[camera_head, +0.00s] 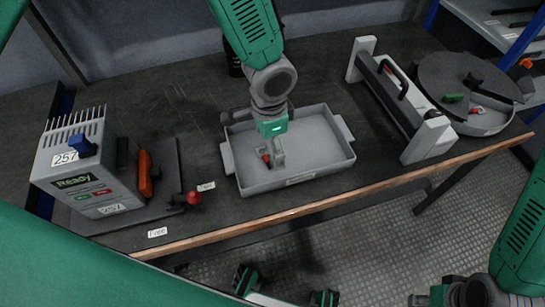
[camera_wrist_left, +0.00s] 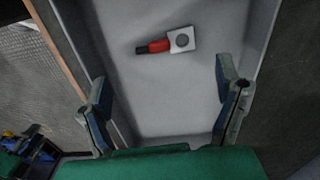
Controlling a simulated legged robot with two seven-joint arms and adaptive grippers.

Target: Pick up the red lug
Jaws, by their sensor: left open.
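The red lug (camera_wrist_left: 160,46) lies on the tray floor in the left wrist view, with a dark end and a pale flat end with a round hole. My left gripper (camera_head: 274,160) points down into the grey tray (camera_head: 228,160). In the left wrist view its two fingers (camera_wrist_left: 164,85) stand wide apart with nothing between them, and the lug lies just past their tips. My right arm is at the lower right; its gripper's jaws are not clear.
A grey box (camera_head: 75,170) marked 257 stands at the left, with an orange handle and a red knob (camera_head: 194,198) beside it. A barred frame (camera_head: 400,95) and a round tray (camera_head: 440,75) with green and red pieces are at the right. The wooden front edge (camera_head: 330,205) runs close by.

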